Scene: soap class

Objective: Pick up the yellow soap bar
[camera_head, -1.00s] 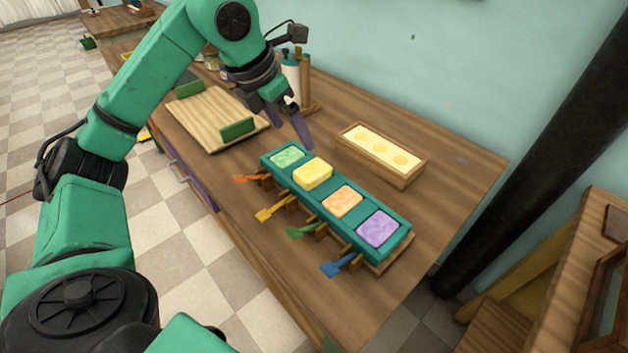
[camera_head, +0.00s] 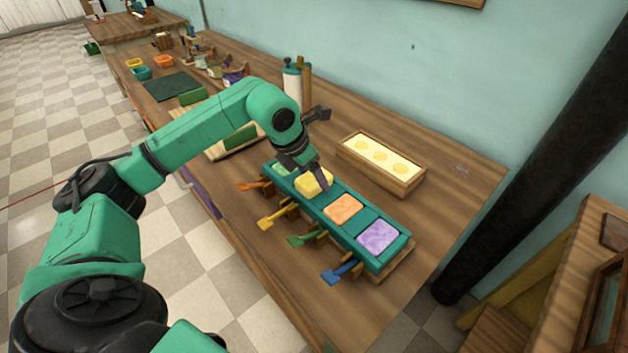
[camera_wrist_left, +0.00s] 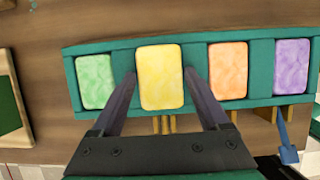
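The yellow soap bar (camera_head: 313,183) sits in the green tray (camera_head: 366,222), standing a little higher than the bars beside it. My left gripper (camera_head: 311,180) is over the tray, pointing down at the yellow bar. In the left wrist view the yellow bar (camera_wrist_left: 160,77) lies between the two fingers of my left gripper (camera_wrist_left: 160,76), one finger on each side. The fingers are spread apart with the tips close to its sides; I cannot tell whether they touch it. My right gripper is not in view.
The tray also holds a green bar (camera_wrist_left: 96,82), an orange bar (camera_head: 344,209) and a purple bar (camera_head: 378,237). Coloured paddles stick out from its near side. A wooden box (camera_head: 381,164) with pale yellow rounds stands behind it. A white bottle (camera_head: 292,85) stands farther back.

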